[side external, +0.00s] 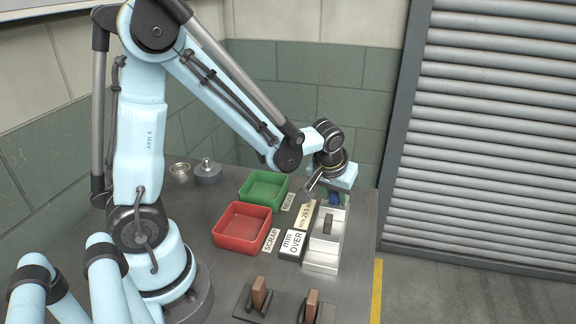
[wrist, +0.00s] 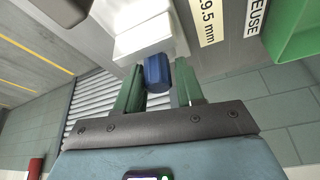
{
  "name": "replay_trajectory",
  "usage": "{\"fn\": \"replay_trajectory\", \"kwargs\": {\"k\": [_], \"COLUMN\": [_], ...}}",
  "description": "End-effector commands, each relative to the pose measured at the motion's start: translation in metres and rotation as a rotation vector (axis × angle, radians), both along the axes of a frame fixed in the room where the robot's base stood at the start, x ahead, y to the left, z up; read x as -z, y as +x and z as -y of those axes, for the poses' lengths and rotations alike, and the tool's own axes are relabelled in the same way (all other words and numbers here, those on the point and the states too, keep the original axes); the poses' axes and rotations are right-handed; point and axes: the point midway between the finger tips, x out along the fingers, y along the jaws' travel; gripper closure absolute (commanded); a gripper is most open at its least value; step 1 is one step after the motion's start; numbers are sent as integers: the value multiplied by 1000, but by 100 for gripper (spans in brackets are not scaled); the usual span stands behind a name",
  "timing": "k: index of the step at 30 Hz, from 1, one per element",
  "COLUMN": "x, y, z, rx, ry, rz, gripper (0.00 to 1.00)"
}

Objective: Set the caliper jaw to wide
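The caliper appears to be the pale metal block assembly (side external: 322,262) near the table's right edge, with a dark piece in its middle. Its pale metal end also shows at the top of the wrist view (wrist: 150,38). A blue block (wrist: 157,76), likely the jaw's grip, sits against that metal end; in the side view it is a small blue patch (side external: 335,198). My gripper (wrist: 160,84) has its two green fingers on either side of the blue block, very close to it. I cannot tell whether both fingers touch it. My wrist partly hides the caliper's far end in the side view.
A green tray (side external: 265,201) and a red tray (side external: 239,240) stand left of the caliper. Labels and a dark "mm OVER" box (side external: 291,244) lie between. Brown upright pieces (side external: 259,292) stand in front. A tin (side external: 180,169) and grey cylinder (side external: 208,176) stand behind.

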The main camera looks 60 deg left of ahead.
Motion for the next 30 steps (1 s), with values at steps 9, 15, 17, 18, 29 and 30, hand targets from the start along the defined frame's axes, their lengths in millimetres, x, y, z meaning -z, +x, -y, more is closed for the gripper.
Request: {"fn": "replay_trajectory", "kwargs": {"k": [9,15,17,18,29,30], "x": [-15,-39,-46,-52,-97,-100], "y": [-6,-15,-18,-19,-35,-36], "z": [4,9,10,12,21,21], "rx": [1,2,3,2,1,0], "ry": [-1,0,0,-1,0,0], "rz": [-1,-1,-1,-1,0,0], "gripper": [63,63,63,63,63,63]}}
